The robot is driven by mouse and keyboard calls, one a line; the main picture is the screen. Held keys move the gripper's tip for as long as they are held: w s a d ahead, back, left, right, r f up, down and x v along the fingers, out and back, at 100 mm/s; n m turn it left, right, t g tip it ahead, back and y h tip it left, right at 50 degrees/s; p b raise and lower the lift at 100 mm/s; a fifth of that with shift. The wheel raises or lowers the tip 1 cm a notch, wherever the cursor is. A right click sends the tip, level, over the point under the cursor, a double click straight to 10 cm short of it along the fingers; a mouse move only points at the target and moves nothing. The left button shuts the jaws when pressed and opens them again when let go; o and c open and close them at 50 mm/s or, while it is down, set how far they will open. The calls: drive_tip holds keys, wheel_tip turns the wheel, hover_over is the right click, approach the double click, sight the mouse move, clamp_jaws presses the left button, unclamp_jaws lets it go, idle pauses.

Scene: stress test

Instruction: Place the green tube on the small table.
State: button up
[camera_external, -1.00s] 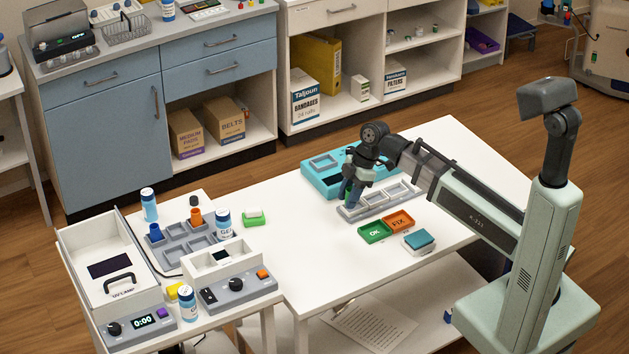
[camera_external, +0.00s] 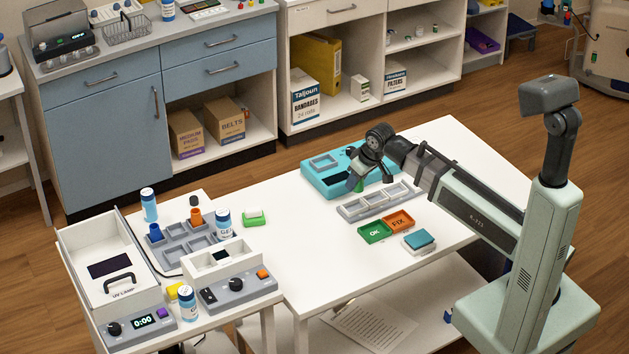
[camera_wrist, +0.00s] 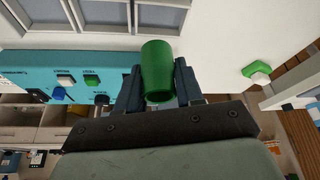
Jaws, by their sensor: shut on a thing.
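The green tube (camera_wrist: 157,70) is held between the two dark fingers of my gripper (camera_external: 356,181), which is tilted. In the outside view a small part of the tube (camera_external: 360,185) shows below the fingers, in front of the turquoise box and above the grey compartment tray (camera_external: 350,215). It looks clear of the tray. In the wrist view the tube's round end faces the camera and its sides touch the fingers. The smaller white table (camera_external: 190,330) stands at the left, beside the large white table (camera_external: 310,270).
The smaller table carries a UV lamp box (camera_external: 90,240), a grey rack (camera_external: 185,245) with bottles, and control units. A turquoise box (camera_external: 315,182), green and orange trays (camera_external: 375,232) and a green-and-white block (camera_external: 253,217) are on the large table. Its front left is clear.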

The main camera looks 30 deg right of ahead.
drive_tip(key=d+f+m, duration=0.1)
drive_tip(key=d, duration=0.5)
drive_tip(key=d+f+m+h, duration=0.1)
drive_tip(key=d, duration=0.5)
drive_tip(key=w+d+f+m, duration=0.1)
drive_tip(key=d, duration=0.4)
drive_tip(key=shift+w+d+f, duration=0.1)
drive_tip(key=shift+d+f, duration=0.2)
drive_tip(key=shift+d, duration=0.1)
drive_tip(key=shift+d+m, duration=0.3)
drive_tip(key=shift+d, duration=0.5)
drive_tip(key=shift+r, duration=0.15)
